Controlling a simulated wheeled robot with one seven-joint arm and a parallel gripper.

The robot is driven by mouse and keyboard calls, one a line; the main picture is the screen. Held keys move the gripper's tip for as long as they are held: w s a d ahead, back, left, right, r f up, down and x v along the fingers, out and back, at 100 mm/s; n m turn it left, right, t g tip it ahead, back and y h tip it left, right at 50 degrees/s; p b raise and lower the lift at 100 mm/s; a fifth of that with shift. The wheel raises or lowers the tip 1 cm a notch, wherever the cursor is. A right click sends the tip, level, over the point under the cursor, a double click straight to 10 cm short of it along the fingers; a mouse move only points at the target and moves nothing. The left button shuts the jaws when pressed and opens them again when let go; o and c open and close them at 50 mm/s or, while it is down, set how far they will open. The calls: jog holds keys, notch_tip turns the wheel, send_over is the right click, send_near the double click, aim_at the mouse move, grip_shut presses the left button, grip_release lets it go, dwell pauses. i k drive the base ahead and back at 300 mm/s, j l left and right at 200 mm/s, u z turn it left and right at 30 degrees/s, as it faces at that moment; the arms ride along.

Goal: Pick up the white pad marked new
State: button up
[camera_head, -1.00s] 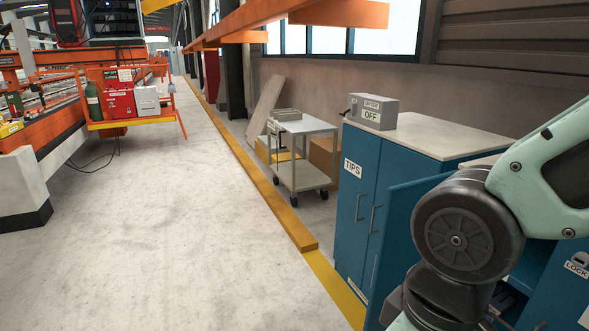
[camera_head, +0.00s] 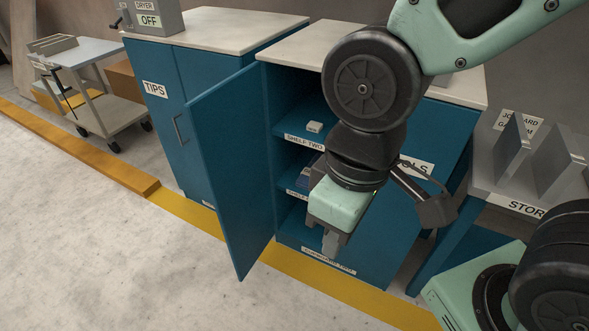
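A small white block with a label (camera_head: 314,127) sits on the upper shelf (camera_head: 288,130) of an open blue cabinet, above the sign "SHELF TWO". It looks like the white pad, but its lettering is too small to read surely. My gripper (camera_head: 331,247) points down in front of the cabinet, below and to the right of the white block and apart from it. Whether its fingers are open or shut is not clear. My arm hides the right part of the shelves.
The blue cabinet door (camera_head: 232,165) stands open to the left of the shelves. A closed cabinet marked TIPS (camera_head: 155,89) and a grey cart (camera_head: 88,55) stand left. The floor in front is clear.

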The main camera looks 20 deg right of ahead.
aim_at(315, 127)
jog(key=i+j+z, duration=0.2)
jog(key=j+z, duration=0.25)
jog(key=i+j+z, duration=0.1)
jog(key=j+z, duration=1)
jog(key=j, duration=2.1)
jog(key=k+z, duration=0.1)
jog(key=z, duration=0.25)
jog(key=j, duration=0.05)
